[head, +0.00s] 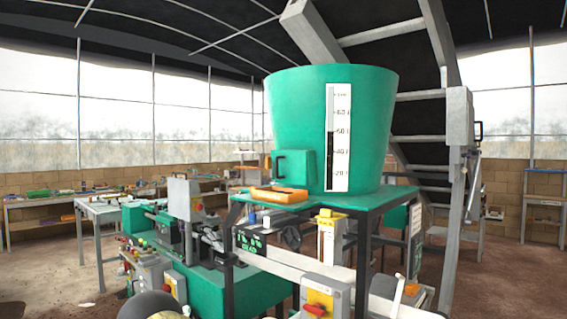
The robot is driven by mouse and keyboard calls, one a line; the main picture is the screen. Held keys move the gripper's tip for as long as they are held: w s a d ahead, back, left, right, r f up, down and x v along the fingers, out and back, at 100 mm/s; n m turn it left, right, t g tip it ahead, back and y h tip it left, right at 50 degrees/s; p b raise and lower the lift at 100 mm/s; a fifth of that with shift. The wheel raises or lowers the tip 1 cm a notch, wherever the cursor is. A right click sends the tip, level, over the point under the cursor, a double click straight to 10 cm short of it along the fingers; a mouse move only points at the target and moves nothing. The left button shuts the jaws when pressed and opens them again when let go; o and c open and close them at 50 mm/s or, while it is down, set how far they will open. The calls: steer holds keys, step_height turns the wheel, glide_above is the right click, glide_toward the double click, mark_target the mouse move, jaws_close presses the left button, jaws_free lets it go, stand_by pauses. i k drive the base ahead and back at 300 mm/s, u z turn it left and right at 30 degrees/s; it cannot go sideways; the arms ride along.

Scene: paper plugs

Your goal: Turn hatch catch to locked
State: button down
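A green hatch (298,166) sits low on the front of the large green tapered hopper (290,105), left of its white level scale. A dark bracket-shaped handle (280,166) is on the hatch's left part. The hatch looks closed against the hopper. I cannot make out a separate catch or its position at this size. A rounded grey and black shape at the bottom edge, left of middle, may be part of my arm. My gripper's fingers do not show.
An orange tray (279,195) lies on the green stand (345,202) just below the hatch. A green machine (190,259) with a grey box stands at the lower left. A control box with a red switch (319,302) stands in front. Bare floor lies far left.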

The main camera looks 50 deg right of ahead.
mark_target(268, 165)
steer(key=z, duration=1.05)
steer(key=i, duration=0.05)
steer(key=u, duration=0.35)
